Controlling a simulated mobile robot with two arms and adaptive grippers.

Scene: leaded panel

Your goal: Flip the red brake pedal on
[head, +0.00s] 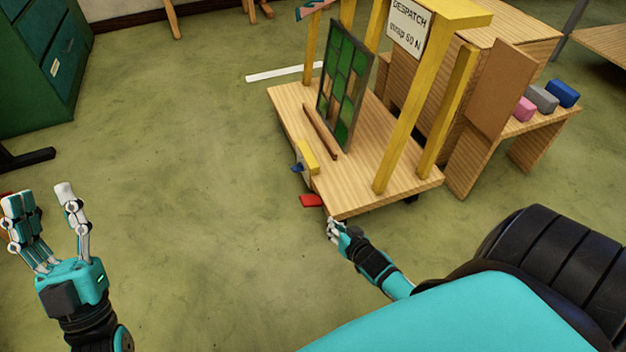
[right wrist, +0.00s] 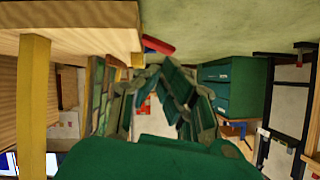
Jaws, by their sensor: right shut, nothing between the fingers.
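The red brake pedal (head: 311,200) sticks out low at the near left corner of the wooden trolley (head: 400,188). It also shows in the right wrist view (right wrist: 159,46), beyond my fingers near the trolley's edge. My right gripper (head: 334,226) is shut and empty, just below and right of the pedal in the head view, close to the trolley's near corner. I cannot tell whether it touches the pedal. My right gripper fills the middle of the right wrist view (right wrist: 160,85). My left gripper (head: 47,205) is open and empty over the floor, far left of the trolley.
A green leaded panel (head: 345,85) stands on the trolley among yellow posts (head: 446,112). A yellow block (head: 307,156) and small blue part (head: 297,168) sit at its left edge. A bench at right holds pink (head: 524,109), grey and blue blocks. Floor left of the trolley is clear.

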